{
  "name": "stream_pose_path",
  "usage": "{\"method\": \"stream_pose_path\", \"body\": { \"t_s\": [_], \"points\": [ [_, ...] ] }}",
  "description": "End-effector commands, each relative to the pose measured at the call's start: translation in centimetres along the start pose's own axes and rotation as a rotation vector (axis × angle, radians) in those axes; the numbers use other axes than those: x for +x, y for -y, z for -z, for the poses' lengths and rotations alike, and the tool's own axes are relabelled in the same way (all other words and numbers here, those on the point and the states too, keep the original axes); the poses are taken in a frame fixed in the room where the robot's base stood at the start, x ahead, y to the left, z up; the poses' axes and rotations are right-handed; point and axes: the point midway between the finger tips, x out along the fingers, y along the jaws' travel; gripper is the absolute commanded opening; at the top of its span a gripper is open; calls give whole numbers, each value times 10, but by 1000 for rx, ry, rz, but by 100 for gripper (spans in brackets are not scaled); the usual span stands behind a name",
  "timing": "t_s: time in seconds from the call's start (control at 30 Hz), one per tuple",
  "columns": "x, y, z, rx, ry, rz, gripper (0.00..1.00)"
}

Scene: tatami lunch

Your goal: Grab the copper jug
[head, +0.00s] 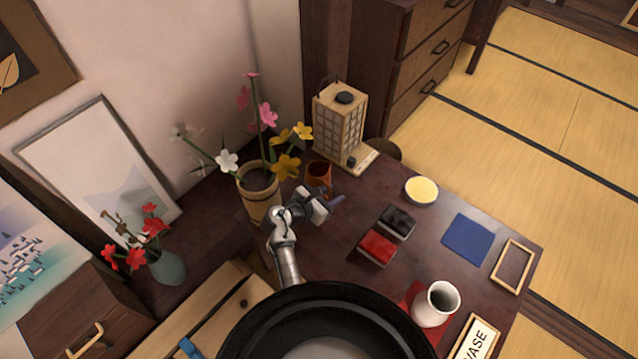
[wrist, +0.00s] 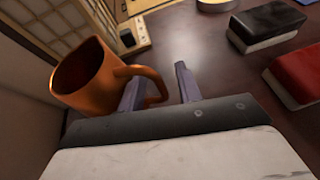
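The copper jug (head: 319,173) stands upright on the dark table, beside the lantern and the flower planter. In the wrist view the jug (wrist: 88,82) is at the left, with its open mouth showing and its handle toward my gripper. My gripper (wrist: 159,72) is open. Its left finger overlaps the handle loop, and the outer part of the handle appears between the two fingers. There is a gap between the handle and the right finger. In the head view my gripper (head: 332,202) is just in front of the jug. I cannot tell whether a finger touches the handle.
A wooden planter (head: 259,205) with flowers stands left of the jug. A paper lantern (head: 341,125) stands behind it. A black block (head: 397,222) and a red block (head: 377,248) lie to the right, with a yellow-topped dish (head: 421,190) farther right. Bare table lies between.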

Motion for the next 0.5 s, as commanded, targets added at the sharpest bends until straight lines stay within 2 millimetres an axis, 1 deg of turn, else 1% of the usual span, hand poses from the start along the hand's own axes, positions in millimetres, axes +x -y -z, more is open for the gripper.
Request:
{"method": "stream_pose_path", "body": {
  "t_s": [0.17, 0.2, 0.43, 0.47, 0.5],
  "points": [
    [1, 0, 0, 0, 0, -1, 34],
    [0, 0, 0, 0, 0, -1, 33],
    [0, 0, 0, 0, -1, 0, 3],
    [0, 0, 0, 0, -1, 0, 0],
    [0, 0, 0, 0, -1, 0, 0]
  ]
}}
